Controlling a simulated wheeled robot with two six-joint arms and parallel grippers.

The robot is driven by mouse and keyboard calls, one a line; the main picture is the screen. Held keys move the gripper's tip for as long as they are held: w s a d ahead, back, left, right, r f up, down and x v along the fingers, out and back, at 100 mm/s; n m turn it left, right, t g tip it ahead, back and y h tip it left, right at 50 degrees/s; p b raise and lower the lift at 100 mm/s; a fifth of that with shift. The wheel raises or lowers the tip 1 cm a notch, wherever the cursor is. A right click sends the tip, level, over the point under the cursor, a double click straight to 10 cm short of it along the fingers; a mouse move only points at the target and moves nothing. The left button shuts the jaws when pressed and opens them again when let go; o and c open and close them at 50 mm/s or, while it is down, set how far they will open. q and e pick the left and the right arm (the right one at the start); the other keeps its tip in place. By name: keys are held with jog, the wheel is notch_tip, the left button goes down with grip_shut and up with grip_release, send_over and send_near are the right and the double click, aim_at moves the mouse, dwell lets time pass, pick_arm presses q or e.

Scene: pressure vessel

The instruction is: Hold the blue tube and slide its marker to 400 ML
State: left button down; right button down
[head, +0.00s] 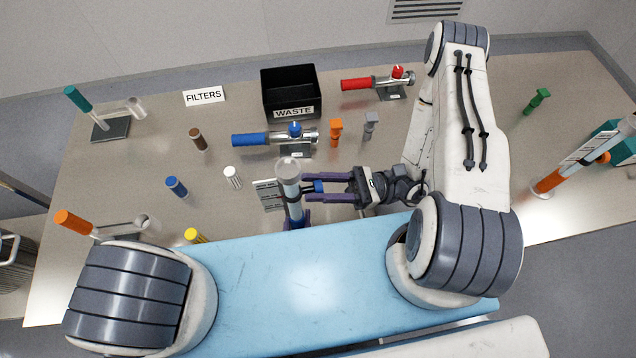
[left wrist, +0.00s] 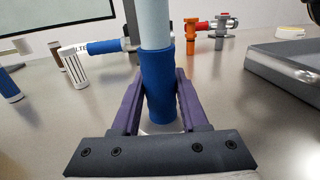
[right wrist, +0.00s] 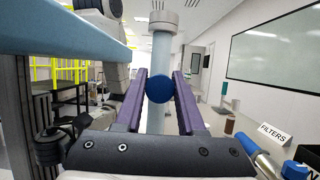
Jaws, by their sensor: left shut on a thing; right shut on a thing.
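The blue tube (head: 289,180) stands upright near the middle front of the table, a pale clear cylinder with a grey cap. A white scale card is on its left side; its marks are too small to read. My left gripper (left wrist: 160,88) is shut on the tube's blue lower sleeve (left wrist: 158,75); in the head view only a bit of its purple fingers shows. My right gripper (head: 312,188) reaches in from the right and is shut on the blue marker (right wrist: 158,88), a round knob in front of the tube (right wrist: 161,55). The marker's level on the scale cannot be read.
A blue-handled valve piece (head: 266,138) and a black WASTE bin (head: 291,92) are behind the tube. White (head: 232,177), blue (head: 176,187) and yellow (head: 195,236) filters lie to the left.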

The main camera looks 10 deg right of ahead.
aim_at(319, 184)
jog(key=shift+r, duration=0.1)
dwell(0.5)
jog(key=shift+r, duration=2.45)
pick_arm(q)
jog(key=shift+f, duration=0.1)
pick_arm(e)
jog(key=c, duration=0.5)
grip_release()
jog(key=shift+d+f, duration=0.1)
jog(key=shift+f, duration=0.05)
jog(key=shift+d+f, duration=0.1)
jog(key=shift+d, duration=0.2)
jog(key=v, duration=1.1)
